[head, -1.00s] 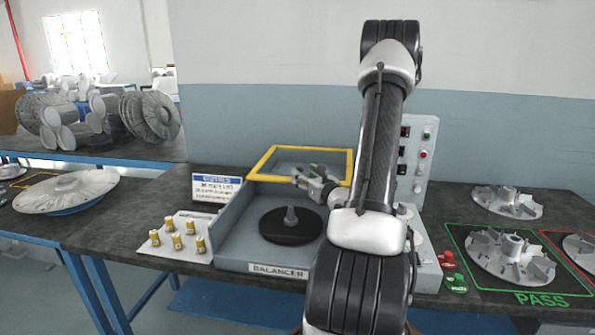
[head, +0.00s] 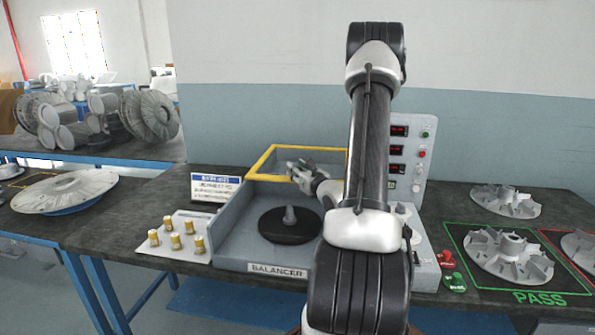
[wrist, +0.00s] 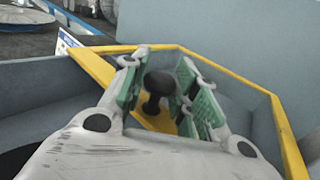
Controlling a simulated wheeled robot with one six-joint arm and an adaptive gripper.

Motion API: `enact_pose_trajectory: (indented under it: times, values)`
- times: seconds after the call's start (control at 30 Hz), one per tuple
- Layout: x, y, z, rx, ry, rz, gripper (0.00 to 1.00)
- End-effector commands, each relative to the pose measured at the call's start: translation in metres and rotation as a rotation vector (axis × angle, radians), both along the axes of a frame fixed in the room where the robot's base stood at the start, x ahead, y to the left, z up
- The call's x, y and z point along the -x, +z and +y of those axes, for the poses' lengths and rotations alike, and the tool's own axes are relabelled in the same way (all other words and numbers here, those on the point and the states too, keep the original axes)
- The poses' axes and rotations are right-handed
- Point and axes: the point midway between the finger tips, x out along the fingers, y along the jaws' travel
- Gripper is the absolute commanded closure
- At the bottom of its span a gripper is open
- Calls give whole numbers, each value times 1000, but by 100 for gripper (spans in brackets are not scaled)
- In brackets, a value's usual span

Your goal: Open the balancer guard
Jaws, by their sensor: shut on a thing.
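The balancer guard (head: 262,160) is a yellow frame around a clear pane at the back of the grey balancer (head: 230,240). It leans back there, leaving the well with the dark round spindle plate (head: 290,232) uncovered. Its exact tilt is hard to tell. My gripper (head: 295,170) is at the guard, in front of its pane in the head view. In the wrist view, my gripper's green pads (wrist: 160,88) are shut on the black knob (wrist: 157,92), which stands on a yellow part of the guard. The yellow frame also shows in the wrist view (wrist: 285,130).
Several brass weights (head: 175,240) stand on a plate left of the balancer. A sign (head: 215,187) stands at its back left. A control panel (head: 408,150) rises behind right, with red and green buttons (head: 452,280) in front. Impellers (head: 508,255) lie at right.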

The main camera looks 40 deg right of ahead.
Motion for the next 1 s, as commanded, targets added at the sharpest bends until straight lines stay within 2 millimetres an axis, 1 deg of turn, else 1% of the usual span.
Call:
enact_pose_trajectory:
  times: [0.1,0.3,0.4,0.67,0.7,0.77,0.8,0.83,1.0]
  values:
    - [-3,0,-3,1,0,-1,100]
    - [-25,-1,-28,2,0,-1,100]
    - [-31,0,-35,0,0,0,100]
    - [-32,0,-36,0,-1,1,100]
    - [-32,0,-36,0,-1,1,69]
    - [-32,0,-36,0,-1,1,58]
    - [-32,0,-36,0,-1,0,51]
    - [-32,0,-36,0,0,0,48]
    - [-32,0,-36,0,0,0,48]
